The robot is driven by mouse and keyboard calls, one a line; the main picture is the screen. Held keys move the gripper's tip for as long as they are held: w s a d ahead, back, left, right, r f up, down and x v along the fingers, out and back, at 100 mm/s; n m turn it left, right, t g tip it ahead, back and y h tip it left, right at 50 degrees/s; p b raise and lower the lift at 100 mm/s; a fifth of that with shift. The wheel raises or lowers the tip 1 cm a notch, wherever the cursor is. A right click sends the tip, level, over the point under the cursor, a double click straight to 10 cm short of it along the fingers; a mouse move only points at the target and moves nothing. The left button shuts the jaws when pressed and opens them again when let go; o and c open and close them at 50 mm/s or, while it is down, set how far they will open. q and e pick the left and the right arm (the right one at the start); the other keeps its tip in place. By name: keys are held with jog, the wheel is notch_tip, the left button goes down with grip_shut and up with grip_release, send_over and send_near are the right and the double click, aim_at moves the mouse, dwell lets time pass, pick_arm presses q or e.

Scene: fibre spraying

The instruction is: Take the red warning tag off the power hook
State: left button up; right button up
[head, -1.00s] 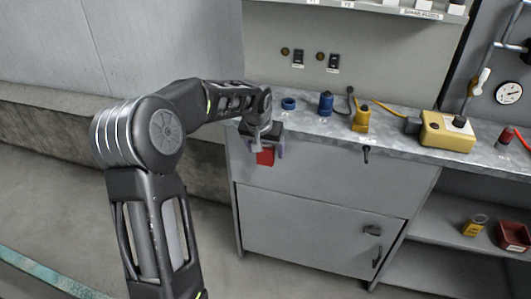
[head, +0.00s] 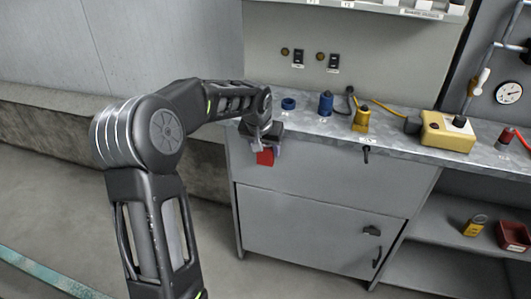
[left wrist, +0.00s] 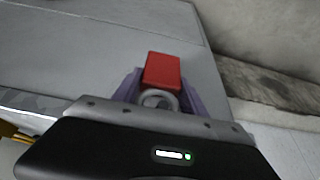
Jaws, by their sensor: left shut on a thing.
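The red warning tag (head: 265,157) is between the fingers of my left gripper (head: 264,148), in front of the grey cabinet near the bench's left end. In the left wrist view the tag (left wrist: 162,70) shows as a red block with a pale grey ring at its near end. The left gripper (left wrist: 160,97) is shut on it, with a purple-grey finger on each side. The black hook (head: 366,152) on the cabinet front, right of the gripper, is bare. My right gripper is not in view.
The bench top (head: 400,138) holds a blue ring (head: 288,103), a blue bottle (head: 325,104), a yellow bottle (head: 361,119) and a yellow box (head: 447,131). A shelf at lower right holds a yellow can (head: 474,226) and a red bin (head: 514,236).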

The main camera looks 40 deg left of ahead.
pick_arm(q)
jog(key=shift+r, duration=0.15)
jog(key=shift+r, duration=0.6)
jog(key=s+d+b, duration=0.1)
jog(key=s+d, duration=0.2)
jog(key=s, duration=0.5)
jog(key=s+d+b, duration=0.1)
jog(key=s+d, duration=0.2)
jog(key=s, duration=0.6)
